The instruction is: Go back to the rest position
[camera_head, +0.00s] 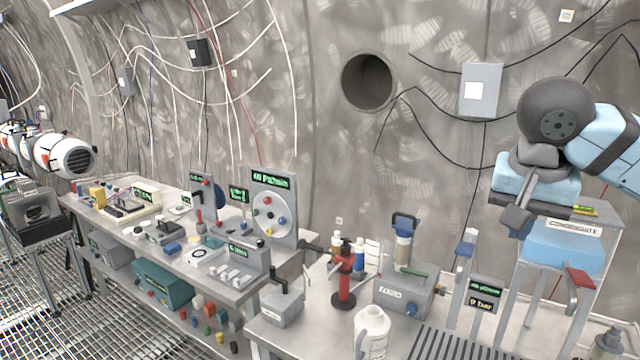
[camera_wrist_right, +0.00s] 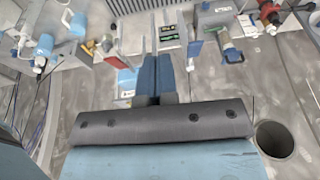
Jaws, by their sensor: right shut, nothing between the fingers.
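My right gripper (camera_head: 518,222) is at the right of the head view, on the blue and dark grey arm that comes in from the right edge. It is in the air above the right part of the bench, in front of the stand with the CROSSGATE label (camera_head: 573,228). In the right wrist view its two blue-grey fingers (camera_wrist_right: 157,62) lie close together, shut and empty, with bench equipment beyond them. My left gripper is in neither view.
A long bench (camera_head: 325,300) crosses the view, crowded with devices. The curved wall behind holds a round hole (camera_head: 368,82) and a grey box (camera_head: 480,92).

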